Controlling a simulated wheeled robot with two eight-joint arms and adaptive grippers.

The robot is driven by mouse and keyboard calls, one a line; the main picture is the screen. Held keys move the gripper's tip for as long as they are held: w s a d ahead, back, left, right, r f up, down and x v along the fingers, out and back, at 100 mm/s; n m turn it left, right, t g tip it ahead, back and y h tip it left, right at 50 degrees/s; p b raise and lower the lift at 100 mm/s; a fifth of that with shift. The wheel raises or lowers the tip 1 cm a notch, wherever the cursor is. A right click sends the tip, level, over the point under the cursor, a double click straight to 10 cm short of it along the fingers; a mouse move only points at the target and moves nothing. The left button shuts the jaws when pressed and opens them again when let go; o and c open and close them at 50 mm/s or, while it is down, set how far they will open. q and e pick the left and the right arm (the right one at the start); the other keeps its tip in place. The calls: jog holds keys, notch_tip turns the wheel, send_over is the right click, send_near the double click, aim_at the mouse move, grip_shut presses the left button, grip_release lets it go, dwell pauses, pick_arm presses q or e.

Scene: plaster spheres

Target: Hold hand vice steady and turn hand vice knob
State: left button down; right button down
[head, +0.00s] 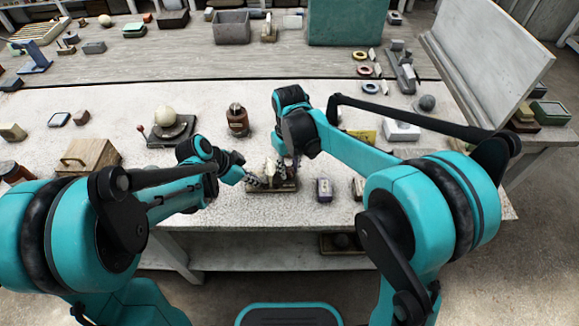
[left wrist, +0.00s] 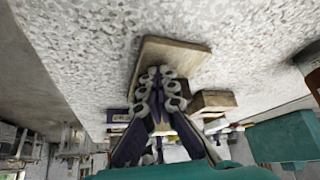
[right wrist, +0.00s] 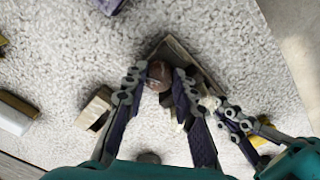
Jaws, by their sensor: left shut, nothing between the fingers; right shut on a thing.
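The hand vice (head: 271,187) stands on a brown wooden base near the front edge of the white table. In the right wrist view its base (right wrist: 177,48) lies under the fingers, with a round brown knob (right wrist: 158,72). My right gripper (right wrist: 160,82) is shut with its fingers on both sides of the knob; in the head view it (head: 285,163) comes down from above. My left gripper (head: 254,183) is at the vice's left side. In the left wrist view it (left wrist: 160,80) is shut and empty, its fingertips over the tan base (left wrist: 178,53). The fingers hide much of the vice.
A brown bottle (head: 237,120) stands behind the vice. A wooden box (head: 88,157) and a plaster sphere on a stand (head: 165,117) are at the left. A white block (head: 401,130) is at the right.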

aim_at(289, 170)
jog(key=shift+m, duration=1.2)
jog(key=c, duration=1.2)
grip_release()
jog(key=shift+r, duration=0.1)
notch_tip(289, 170, up, 12)
pick_arm(q)
jog(key=shift+v, duration=3.5)
